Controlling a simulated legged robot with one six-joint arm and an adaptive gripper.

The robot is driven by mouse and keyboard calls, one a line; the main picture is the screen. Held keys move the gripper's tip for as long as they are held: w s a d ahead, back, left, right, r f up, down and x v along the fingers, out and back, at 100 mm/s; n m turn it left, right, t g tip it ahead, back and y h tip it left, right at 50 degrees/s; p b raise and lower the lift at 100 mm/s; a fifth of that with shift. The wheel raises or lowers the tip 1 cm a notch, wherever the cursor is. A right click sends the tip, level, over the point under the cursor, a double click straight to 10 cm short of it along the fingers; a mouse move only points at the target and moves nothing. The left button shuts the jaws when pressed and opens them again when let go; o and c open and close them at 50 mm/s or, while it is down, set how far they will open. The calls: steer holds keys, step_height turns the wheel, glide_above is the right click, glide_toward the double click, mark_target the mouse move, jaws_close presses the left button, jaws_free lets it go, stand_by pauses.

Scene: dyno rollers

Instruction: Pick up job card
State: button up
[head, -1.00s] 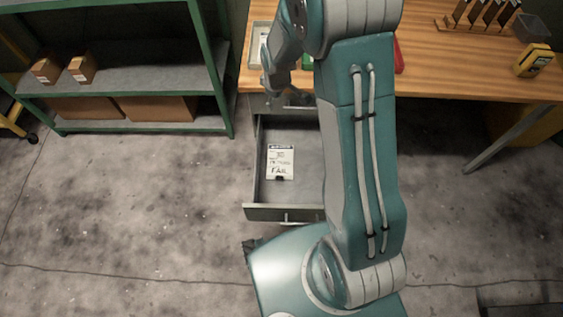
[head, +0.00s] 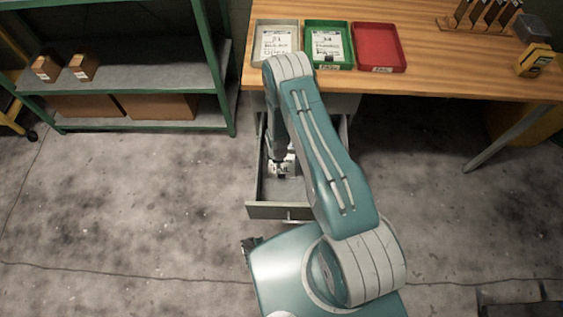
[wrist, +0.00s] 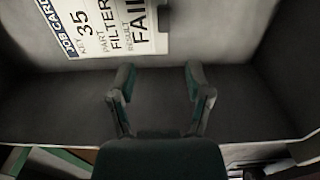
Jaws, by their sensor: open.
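The job card (wrist: 105,28) is white with a blue header and reads key 35, part filter, result FAIL. It lies flat in the open drawer (head: 262,190) under the bench. In the wrist view it is at the top, just beyond and left of my fingertips. In the head view my gripper (head: 281,168) is down in the drawer and hides most of the card.
On the wooden bench (head: 430,80) stand a grey tray (head: 258,58), a green tray (head: 346,55) and a red tray (head: 382,48). The grey and green trays hold cards; the red one looks empty. A green shelf (head: 130,85) with boxes stands at left. The drawer walls surround my gripper.

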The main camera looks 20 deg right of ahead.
mark_target(279, 175)
step_height(279, 175, down, 4)
steer(key=shift+d+r, duration=0.1)
steer(key=f, duration=0.5)
steer(key=shift+s, duration=0.3)
